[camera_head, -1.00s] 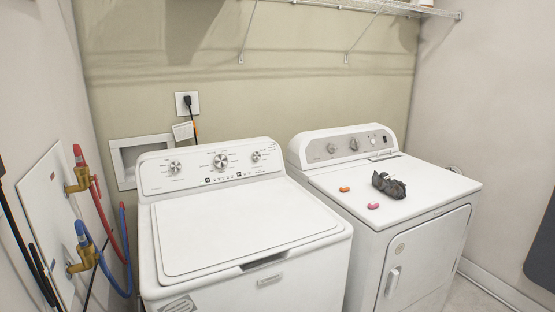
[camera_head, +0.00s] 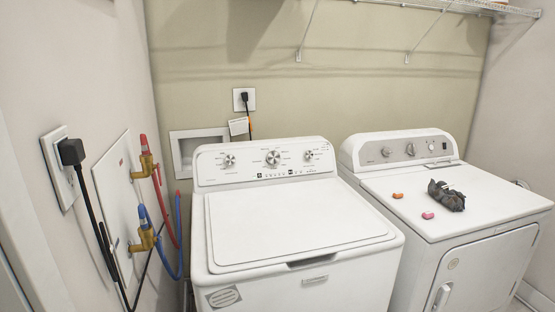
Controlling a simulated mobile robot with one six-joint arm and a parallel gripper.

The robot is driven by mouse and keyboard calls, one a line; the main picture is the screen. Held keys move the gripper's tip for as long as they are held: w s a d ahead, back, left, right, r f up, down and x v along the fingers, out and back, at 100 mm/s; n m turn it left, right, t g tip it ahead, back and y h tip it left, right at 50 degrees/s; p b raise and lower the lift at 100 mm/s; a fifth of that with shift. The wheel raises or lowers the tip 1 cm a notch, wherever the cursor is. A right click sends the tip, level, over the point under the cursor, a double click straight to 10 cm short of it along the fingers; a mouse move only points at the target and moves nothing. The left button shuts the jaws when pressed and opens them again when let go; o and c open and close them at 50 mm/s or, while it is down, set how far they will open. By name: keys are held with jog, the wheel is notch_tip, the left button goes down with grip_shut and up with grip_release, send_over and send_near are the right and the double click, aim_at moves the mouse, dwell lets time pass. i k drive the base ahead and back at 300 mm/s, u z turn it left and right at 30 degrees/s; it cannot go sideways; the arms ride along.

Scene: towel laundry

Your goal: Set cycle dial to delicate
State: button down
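The white washer (camera_head: 300,225) stands in the middle of the head view with its lid shut. The print around the dials is too small to read, so I cannot tell which setting each points to. The dryer (camera_head: 462,225) stands to the right and has its own knobs (camera_head: 410,149) on its back panel. My gripper is not in view.
A dark crumpled cloth (camera_head: 447,196), an orange piece (camera_head: 397,196) and a pink piece (camera_head: 428,215) lie on the dryer top. Red and blue hoses (camera_head: 165,225) and a plugged-in cord (camera_head: 72,152) are on the left wall. A wire shelf (camera_head: 440,5) hangs above.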

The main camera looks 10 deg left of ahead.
aim_at(273, 157)
jog(key=z, duration=1.2)
jog(key=i, duration=0.6)
jog(key=z, duration=1.55)
jog(key=k, duration=0.1)
jog(key=u, duration=3.4)
